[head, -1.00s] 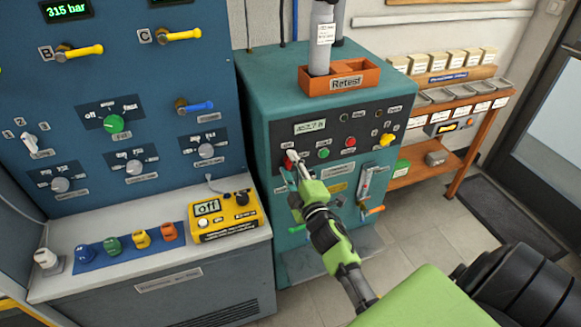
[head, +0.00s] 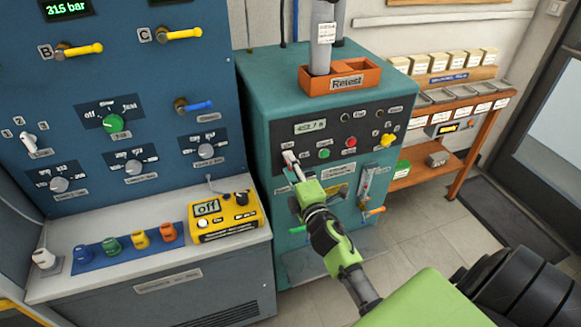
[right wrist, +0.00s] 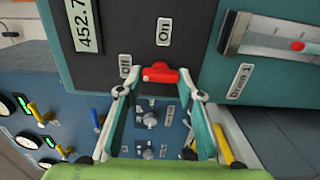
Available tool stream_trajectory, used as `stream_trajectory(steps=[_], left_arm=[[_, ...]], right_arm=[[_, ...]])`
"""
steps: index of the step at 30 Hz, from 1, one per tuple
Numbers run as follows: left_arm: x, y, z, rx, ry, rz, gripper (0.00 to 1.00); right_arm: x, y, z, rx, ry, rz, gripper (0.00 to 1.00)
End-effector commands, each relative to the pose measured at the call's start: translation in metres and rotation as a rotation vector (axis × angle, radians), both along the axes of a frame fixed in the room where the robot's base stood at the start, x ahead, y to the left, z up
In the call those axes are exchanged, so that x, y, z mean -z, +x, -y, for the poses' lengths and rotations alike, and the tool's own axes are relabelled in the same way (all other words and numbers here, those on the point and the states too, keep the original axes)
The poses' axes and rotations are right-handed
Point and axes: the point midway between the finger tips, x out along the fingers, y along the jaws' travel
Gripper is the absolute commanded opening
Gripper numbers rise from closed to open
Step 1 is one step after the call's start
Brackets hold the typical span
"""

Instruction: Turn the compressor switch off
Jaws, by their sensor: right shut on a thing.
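The red compressor switch (right wrist: 160,73) is on the dark panel of the teal cabinet, below the "On" label (right wrist: 163,31) and to the right of the "Off" label (right wrist: 125,66) in the right wrist view. I cannot tell which label it points to. My right gripper (head: 291,160) is at this switch in the head view and hides most of it. In the right wrist view my right gripper (right wrist: 160,93) has one finger on each side of the switch and is shut on it. My left gripper is not in view.
The teal cabinet (head: 262,95) carries an orange "Retest" tray (head: 343,84). A green button (head: 324,154), a red button (head: 351,142) and a yellow knob (head: 388,139) are on the same panel. A yellow box (head: 225,222) reading "off" is on the left bench.

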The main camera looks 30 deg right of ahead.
Motion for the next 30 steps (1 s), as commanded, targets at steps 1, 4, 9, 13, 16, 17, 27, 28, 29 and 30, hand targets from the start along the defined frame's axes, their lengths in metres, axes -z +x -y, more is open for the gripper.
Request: stream_trajectory(steps=[1, 4, 9, 13, 16, 17, 27, 28, 29, 30], left_arm=[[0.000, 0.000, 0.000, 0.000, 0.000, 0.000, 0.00], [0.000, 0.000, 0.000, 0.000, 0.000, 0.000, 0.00], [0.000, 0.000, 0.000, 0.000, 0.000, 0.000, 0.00], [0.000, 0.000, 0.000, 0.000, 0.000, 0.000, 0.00], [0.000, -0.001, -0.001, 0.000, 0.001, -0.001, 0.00], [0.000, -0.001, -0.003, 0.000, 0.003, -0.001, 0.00], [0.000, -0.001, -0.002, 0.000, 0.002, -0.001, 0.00], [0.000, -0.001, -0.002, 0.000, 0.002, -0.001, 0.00], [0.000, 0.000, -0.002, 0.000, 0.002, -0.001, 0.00], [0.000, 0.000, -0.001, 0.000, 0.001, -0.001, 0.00]], right_arm=[[0.001, 0.000, 0.000, 0.000, -0.003, -0.003, 0.13], [0.001, 0.000, 0.000, 0.000, -0.003, -0.003, 0.13], [0.001, 0.000, 0.000, 0.000, -0.002, -0.003, 0.51], [0.001, 0.000, 0.000, 0.000, -0.002, -0.001, 0.51], [0.001, 0.000, 0.000, 0.000, -0.001, -0.001, 0.51], [0.001, 0.000, 0.000, 0.000, -0.001, -0.001, 0.51], [0.002, -0.041, -0.010, 0.001, 0.002, -0.004, 0.51], [0.002, -0.048, -0.011, 0.002, 0.002, -0.005, 0.51], [0.002, -0.054, -0.012, 0.001, 0.002, -0.005, 0.51], [0.002, -0.062, -0.015, 0.001, 0.002, -0.004, 0.51]])
